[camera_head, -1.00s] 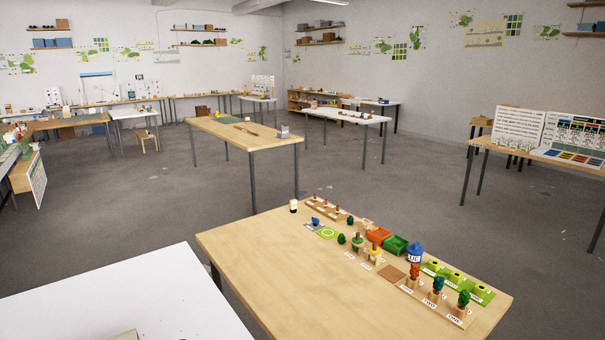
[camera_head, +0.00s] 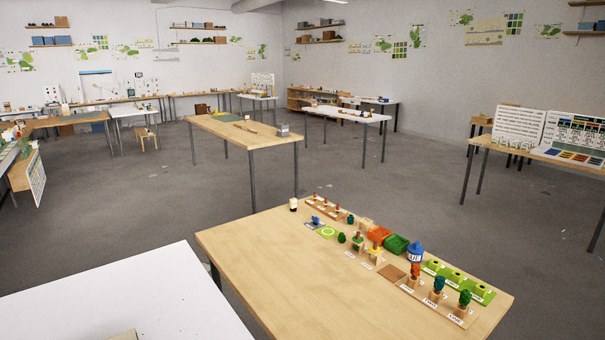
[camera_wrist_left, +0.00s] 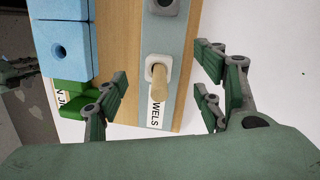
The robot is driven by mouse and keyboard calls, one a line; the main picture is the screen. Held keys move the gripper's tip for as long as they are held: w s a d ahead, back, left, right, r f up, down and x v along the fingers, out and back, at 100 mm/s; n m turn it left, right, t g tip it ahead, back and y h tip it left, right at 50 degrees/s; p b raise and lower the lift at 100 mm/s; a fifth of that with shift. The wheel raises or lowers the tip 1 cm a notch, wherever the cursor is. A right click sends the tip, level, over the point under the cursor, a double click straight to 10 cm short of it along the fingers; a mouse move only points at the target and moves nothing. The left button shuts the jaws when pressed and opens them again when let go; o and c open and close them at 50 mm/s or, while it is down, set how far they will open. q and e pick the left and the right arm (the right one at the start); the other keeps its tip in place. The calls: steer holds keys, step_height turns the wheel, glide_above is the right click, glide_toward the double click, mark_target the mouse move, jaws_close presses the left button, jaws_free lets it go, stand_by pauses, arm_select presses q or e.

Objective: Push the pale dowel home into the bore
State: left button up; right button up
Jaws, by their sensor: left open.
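In the left wrist view, the pale dowel (camera_wrist_left: 158,84) sticks out of a white square block (camera_wrist_left: 152,62). Its lower end sits at that block; the bore's opening around it is mostly hidden. The block stands on a grey-blue strip (camera_wrist_left: 176,45) with a partly visible label ending in "WELS". My left gripper (camera_wrist_left: 165,88) is open, with its green-padded fingers on either side of the dowel and apart from it. I cannot tell their exact height against the dowel. No gripper shows in the head view, and my right gripper is not seen.
Blue blocks (camera_wrist_left: 62,52), one with a round hole, and a green piece (camera_wrist_left: 75,95) stand left of the strip. A white surface (camera_wrist_left: 235,25) at the right is clear.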

arm_select(q)
steer(key=shift+r, duration=0.25)
step_height(320, 180, up, 11)
steer(key=w, duration=0.2)
steer(key=shift+d+r, duration=0.15)
steer(key=shift+r, duration=0.05)
